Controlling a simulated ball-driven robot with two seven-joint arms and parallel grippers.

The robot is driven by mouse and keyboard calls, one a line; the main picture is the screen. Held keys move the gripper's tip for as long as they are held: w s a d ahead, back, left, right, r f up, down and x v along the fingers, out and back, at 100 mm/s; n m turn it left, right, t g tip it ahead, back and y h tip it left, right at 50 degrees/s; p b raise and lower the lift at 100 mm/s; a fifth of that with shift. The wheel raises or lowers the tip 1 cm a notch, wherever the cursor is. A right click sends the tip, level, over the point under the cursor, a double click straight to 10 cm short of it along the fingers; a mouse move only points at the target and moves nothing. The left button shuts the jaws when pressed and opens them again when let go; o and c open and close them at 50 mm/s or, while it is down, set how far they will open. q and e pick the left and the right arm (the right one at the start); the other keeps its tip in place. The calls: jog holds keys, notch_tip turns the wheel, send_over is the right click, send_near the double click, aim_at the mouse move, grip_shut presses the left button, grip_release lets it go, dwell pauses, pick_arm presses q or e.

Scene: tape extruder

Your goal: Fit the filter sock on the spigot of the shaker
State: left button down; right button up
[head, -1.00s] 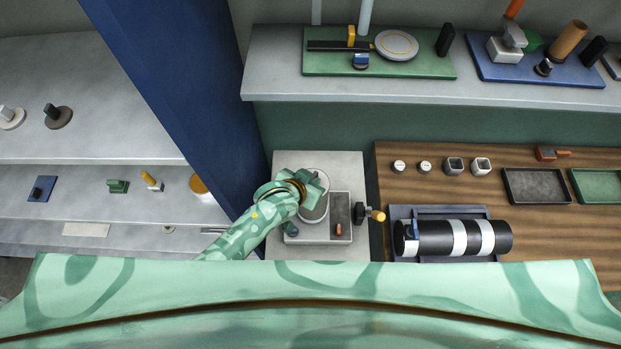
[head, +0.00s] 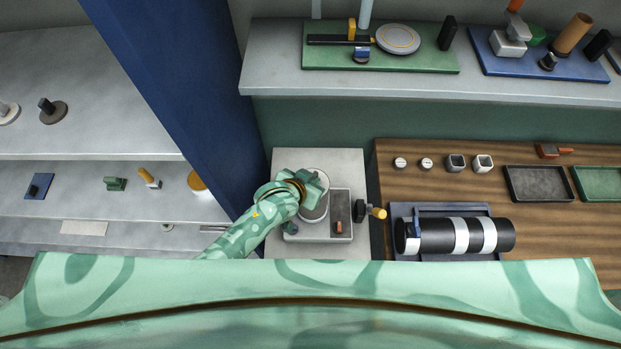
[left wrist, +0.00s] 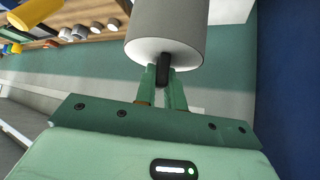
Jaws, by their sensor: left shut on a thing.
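My left gripper (head: 316,186) is over a grey machine (head: 290,246) with a round body (head: 316,212) and a dark inset panel. In the left wrist view my left gripper (left wrist: 164,82) is shut on a small black tab (left wrist: 163,74). The tab is at the pale end of a grey cylinder (left wrist: 165,25), which looks like the machine's round body. The arm and gripper cover part of this body in the head view. I cannot pick out the filter sock or the spigot for certain. My right gripper is not in view.
A black roll with white bands (head: 490,235) lies in a cradle on the wooden bench (head: 440,180), right of the machine. An orange-ended knob (head: 378,212) sticks out between them. A blue post (head: 180,100) stands left. Trays (head: 540,184) lie at the right.

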pick_arm(q)
jog(key=shift+f, duration=0.15)
jog(key=c, duration=1.9)
grip_release()
jog(key=o, duration=0.5)
jog(key=shift+s+a+r, duration=0.2)
jog(key=shift+s+r, duration=0.15)
jog(key=p+v, duration=0.2)
jog(key=v, duration=1.3)
jog(key=shift+r, duration=0.15)
